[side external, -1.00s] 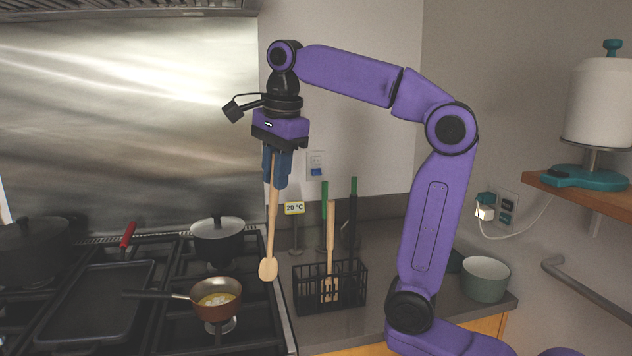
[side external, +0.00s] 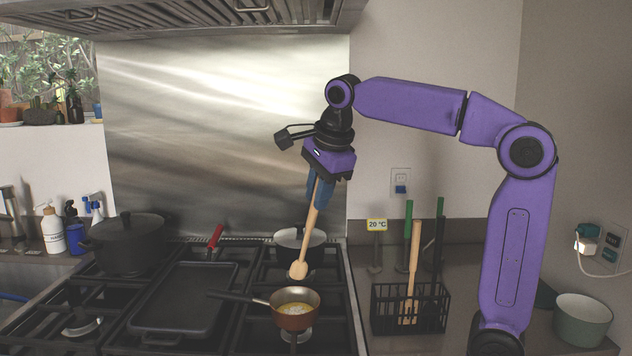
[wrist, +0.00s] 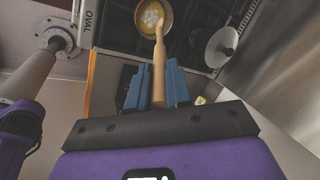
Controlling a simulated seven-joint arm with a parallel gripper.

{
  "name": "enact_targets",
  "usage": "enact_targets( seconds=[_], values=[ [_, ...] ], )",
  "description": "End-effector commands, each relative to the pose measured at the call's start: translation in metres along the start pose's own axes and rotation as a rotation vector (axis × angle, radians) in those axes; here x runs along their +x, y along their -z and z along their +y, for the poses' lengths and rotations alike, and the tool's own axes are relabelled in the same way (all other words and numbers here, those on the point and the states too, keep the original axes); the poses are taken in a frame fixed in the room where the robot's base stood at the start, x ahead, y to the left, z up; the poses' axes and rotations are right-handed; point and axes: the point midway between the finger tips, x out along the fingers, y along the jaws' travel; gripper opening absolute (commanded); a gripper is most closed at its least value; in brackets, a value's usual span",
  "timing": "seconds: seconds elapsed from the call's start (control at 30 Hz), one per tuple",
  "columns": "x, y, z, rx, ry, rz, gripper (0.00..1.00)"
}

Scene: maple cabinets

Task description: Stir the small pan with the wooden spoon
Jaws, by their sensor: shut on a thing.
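The wooden spoon (side external: 311,230) hangs head down from my gripper (side external: 318,200), slightly tilted, its head toward the lower left. My gripper's blue fingers are shut on the handle; they also show in the wrist view (wrist: 157,88). The small copper pan (side external: 296,322) sits on the front right burner with something yellow and whitish inside. In the side view the spoon head appears just above the pan's far rim, apart from it. In the wrist view the spoon head overlaps the pan (wrist: 139,20); its exact height is unclear.
A lidded pot (side external: 314,252) stands behind the pan, partly hidden by the spoon. A griddle (side external: 185,300) and large dark pot (side external: 128,240) lie left. A black utensil rack (side external: 425,310) stands right on the counter. The range hood (side external: 220,22) is overhead.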

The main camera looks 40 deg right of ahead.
Motion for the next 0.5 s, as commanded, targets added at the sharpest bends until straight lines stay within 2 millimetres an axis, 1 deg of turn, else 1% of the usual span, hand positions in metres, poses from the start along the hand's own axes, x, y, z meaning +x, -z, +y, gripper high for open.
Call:
enact_targets(
  seconds=[0.27, 0.5],
  values=[
    [0.012, -0.001, 0.021, -0.001, 0.000, 0.000, 0.00],
    [0.034, -0.001, 0.020, 0.000, -0.003, 0.002, 0.00]
  ],
)
